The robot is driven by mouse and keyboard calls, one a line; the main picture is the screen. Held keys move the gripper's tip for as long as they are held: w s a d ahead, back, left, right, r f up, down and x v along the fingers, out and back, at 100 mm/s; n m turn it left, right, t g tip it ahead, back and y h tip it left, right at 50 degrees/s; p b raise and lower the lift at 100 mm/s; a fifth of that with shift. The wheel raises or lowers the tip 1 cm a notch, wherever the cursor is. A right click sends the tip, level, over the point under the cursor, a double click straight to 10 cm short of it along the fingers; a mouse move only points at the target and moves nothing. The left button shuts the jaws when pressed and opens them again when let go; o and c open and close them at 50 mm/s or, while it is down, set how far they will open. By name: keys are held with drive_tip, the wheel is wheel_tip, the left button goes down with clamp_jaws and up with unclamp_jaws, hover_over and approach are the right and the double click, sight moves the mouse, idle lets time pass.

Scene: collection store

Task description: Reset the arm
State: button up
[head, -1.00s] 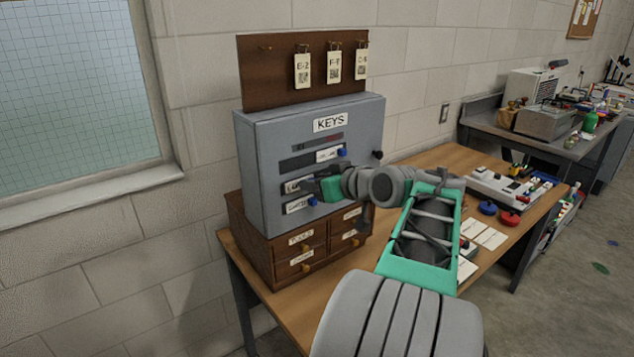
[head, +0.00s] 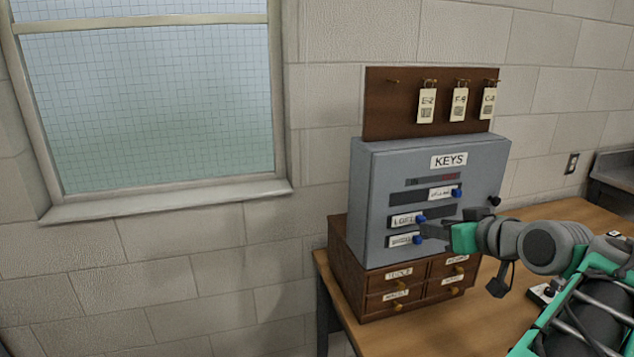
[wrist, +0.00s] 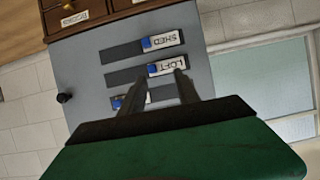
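My gripper (head: 433,230) is in front of the lower right part of the grey KEYS box (head: 375,180). In the wrist view my gripper (wrist: 160,84) has its two dark fingers apart, with nothing held between them. The LOFT slider's blue knob (head: 421,218) is just beyond the fingertips; it also shows in the wrist view (wrist: 152,70). I cannot tell whether the fingers touch it. The SHED slider's knob (wrist: 147,43) is clear of the fingers. A third slider (wrist: 118,102) is partly hidden behind one finger.
The box stands on a brown drawer unit (head: 341,255) on a wooden table (head: 490,315). A brown board (head: 400,110) with several hooks and hanging tags is above the box. A window (head: 150,110) is at left. A black knob (head: 494,201) sticks out at the box's right.

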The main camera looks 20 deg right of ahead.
drive_tip(key=w+a+f+g+y+p, duration=0.15)
drive_tip(key=a+f, duration=0.25)
drive_tip(key=a, duration=0.4)
drive_tip(key=w+a+f+g+p, duration=0.1)
drive_tip(key=w+a+f+g, duration=0.15)
drive_tip(key=a+f, duration=0.45)
drive_tip(key=s+a+f+g+p, duration=0.1)
drive_tip(key=s+a+f+g, duration=0.2)
drive_tip(key=s+a, duration=0.3)
drive_tip(key=s+a+f+g+h+p, duration=0.1)
drive_tip(key=s+a+f+g, duration=0.2)
drive_tip(key=s+a, duration=0.4)
drive_tip(key=shift+a+f+n, duration=0.35)
drive_tip(key=shift+a+n, duration=0.05)
drive_tip(key=shift+a, duration=0.15)
drive_tip(key=shift+w, duration=0.1)
